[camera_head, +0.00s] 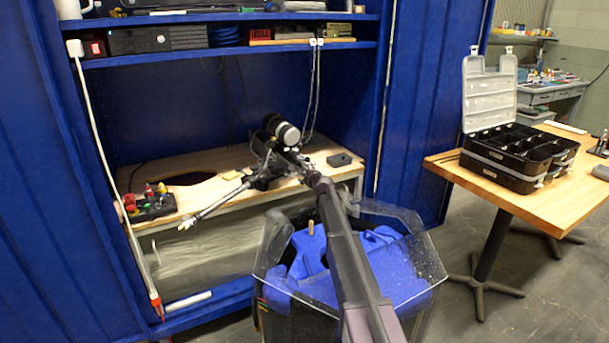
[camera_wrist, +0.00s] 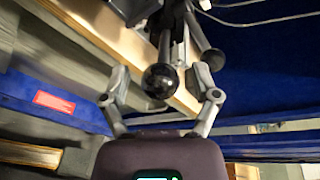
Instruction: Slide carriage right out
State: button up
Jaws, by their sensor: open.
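In the wrist view, my gripper (camera_wrist: 161,72) is open, with one finger on each side of a black ball knob (camera_wrist: 160,81) on the end of a dark rod. Gaps show between the knob and both fingers; I cannot tell how far beyond the fingertips it lies. A second black ball (camera_wrist: 213,60) is just to the right. In the head view, my arm reaches over the wooden bench top (camera_head: 218,192) inside the blue cabinet. My gripper cannot be made out clearly there. The carriage cannot be told apart surely; my arm and dark parts overlap.
A pale rod (camera_head: 215,204) sticks out over the bench front. A clear bin (camera_head: 265,268) with blue contents stands below my arm. Colored fittings (camera_head: 150,200) sit at the bench's left, a small black box (camera_head: 339,159) at its right. A table with an open case (camera_head: 505,160) stands right.

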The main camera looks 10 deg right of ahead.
grip_shut()
jog(key=d+f+v, duration=0.2)
jog(key=v, duration=1.1)
jog(key=d+f+v, duration=0.1)
jog(key=f+v, duration=0.2)
jog(key=v, duration=1.1)
jog(key=shift+s+d+f, duration=0.25)
jog(key=shift+s+d, duration=0.05)
jog(key=shift+d, duration=0.15)
grip_release()
jog(key=shift+s, duration=0.1)
